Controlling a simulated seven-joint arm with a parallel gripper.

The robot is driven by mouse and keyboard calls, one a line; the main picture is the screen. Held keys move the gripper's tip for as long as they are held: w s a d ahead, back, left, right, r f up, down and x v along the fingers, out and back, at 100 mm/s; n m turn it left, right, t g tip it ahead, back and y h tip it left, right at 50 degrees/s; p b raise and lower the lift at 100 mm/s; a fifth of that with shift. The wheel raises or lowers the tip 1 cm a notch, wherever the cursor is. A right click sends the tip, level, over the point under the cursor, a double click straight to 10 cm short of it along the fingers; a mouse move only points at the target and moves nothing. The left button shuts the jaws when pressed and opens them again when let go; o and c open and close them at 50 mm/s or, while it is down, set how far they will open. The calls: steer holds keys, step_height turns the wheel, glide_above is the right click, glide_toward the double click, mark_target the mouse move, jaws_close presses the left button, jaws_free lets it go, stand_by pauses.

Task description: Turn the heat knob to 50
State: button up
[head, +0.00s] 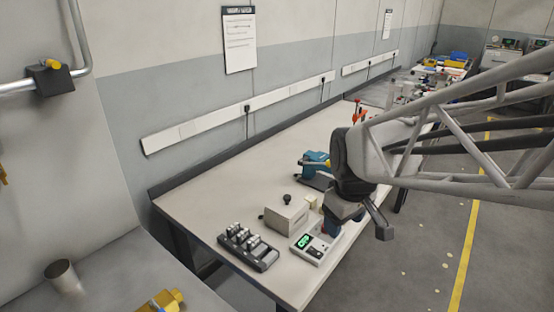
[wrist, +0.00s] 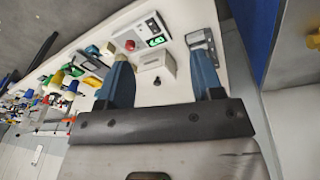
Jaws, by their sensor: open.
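A pale control unit with a lit green display (head: 304,241) sits near the front edge of the bench. The same unit shows in the wrist view (wrist: 151,28), beyond my fingers, with a red round part (wrist: 129,46) beside its display. The digits are too small to read. I cannot tell which part is the heat knob. A pale box (head: 284,217) with a black knob (head: 287,198) on top stands beside the unit. My gripper (wrist: 160,62) is open and empty, its two blue fingers wide apart. It is over the bench beside the unit, apart from the red part.
A black rack with several metal parts (head: 248,247) stands left of the unit. A teal tool (head: 314,168) lies behind the box. More tools crowd the far bench. The bench's left surface (head: 195,200) is clear.

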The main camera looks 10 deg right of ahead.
steer(key=w+d+f+n, duration=0.1)
steer(key=w+f+n, duration=0.3)
steer(key=w, duration=0.4)
steer(key=w+d+f+n+g, duration=0.1)
steer(key=w+d+f+n, duration=0.1)
steer(key=w+f+n, duration=0.2)
steer(key=w+d+f+n, duration=0.2)
steer(key=w+f+n, duration=0.1)
steer(key=w+f, duration=0.6)
steer(key=shift+w+f+n+g, duration=0.1)
steer(key=shift+w+n+g, duration=0.25)
steer(key=shift+w, duration=1.15)
steer(key=shift+w+f, duration=0.15)
steer(key=shift+f, duration=3.75)
steer(key=c, duration=0.9)
steer(key=shift+c, duration=0.2)
